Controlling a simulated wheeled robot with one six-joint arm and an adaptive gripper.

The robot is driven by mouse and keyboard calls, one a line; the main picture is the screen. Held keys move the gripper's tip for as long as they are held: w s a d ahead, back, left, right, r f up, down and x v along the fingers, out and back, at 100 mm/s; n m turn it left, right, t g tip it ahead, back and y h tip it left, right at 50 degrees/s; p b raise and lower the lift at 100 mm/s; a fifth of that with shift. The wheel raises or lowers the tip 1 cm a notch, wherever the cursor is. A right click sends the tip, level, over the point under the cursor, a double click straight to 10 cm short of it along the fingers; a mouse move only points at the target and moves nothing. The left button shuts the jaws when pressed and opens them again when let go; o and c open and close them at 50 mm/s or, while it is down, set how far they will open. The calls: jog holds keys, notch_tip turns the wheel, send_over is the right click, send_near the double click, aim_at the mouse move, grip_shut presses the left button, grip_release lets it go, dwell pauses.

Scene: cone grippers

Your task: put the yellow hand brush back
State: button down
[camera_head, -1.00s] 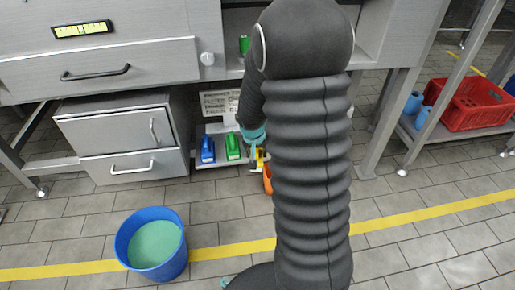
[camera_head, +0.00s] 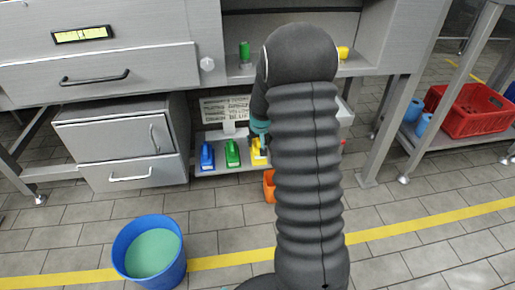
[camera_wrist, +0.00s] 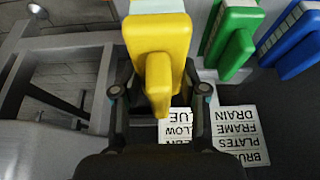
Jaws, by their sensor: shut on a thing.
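The yellow hand brush (camera_head: 258,153) is at the right of a row of brushes on the low shelf, partly hidden by my arm in the head view. In the wrist view the yellow brush (camera_wrist: 160,45) is between my fingers, handle towards the camera. My gripper (camera_wrist: 160,92) is shut on its handle. The green brush (camera_wrist: 232,40) and the blue brush (camera_wrist: 292,42) stand beside it, apart from it. The green brush (camera_head: 232,153) and blue brush (camera_head: 207,156) also show in the head view. I cannot tell whether the yellow brush touches the shelf.
A printed sign (camera_head: 225,108) stands behind the row. Grey drawers (camera_head: 125,150) are left of the shelf. An orange thing (camera_head: 268,186) is partly hidden by my arm. A blue bucket (camera_head: 125,255) stands on the floor. A red crate (camera_head: 470,115) is on the right rack.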

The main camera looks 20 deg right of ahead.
jog(key=w, duration=0.1)
jog(key=w+d+f, duration=0.1)
jog(key=w+f, duration=0.1)
jog(key=shift+w+d+f, duration=0.15)
jog(key=shift+w+d, duration=0.05)
jog(key=shift+d, duration=0.05)
jog(key=shift+f+b, duration=0.5)
jog(key=shift+f, duration=1.5)
jog(key=c, duration=0.6)
grip_release()
jog(key=shift+r, duration=0.1)
jog(key=p+v, duration=0.1)
jog(key=v, duration=1)
jog(key=shift+s+a+r+p, duration=0.1)
jog(key=shift+s+r+p, duration=0.1)
jog(key=shift+r+p, duration=0.15)
jog(key=s+a+r+n+t, duration=0.1)
jog(key=s+a+r, duration=0.6)
jog(key=s+r, duration=0.3)
jog(key=s+a+r+n, duration=0.1)
jog(key=s+a+r, duration=0.75)
jog(key=s, duration=0.35)
jog(key=shift+n+y, duration=0.6)
jog(key=s, duration=0.3)
jog(key=s+a, duration=0.1)
jog(key=s, duration=0.3)
jog(key=s+a, duration=0.1)
jog(key=s, duration=0.3)
jog(key=shift+s+a+r, duration=0.25)
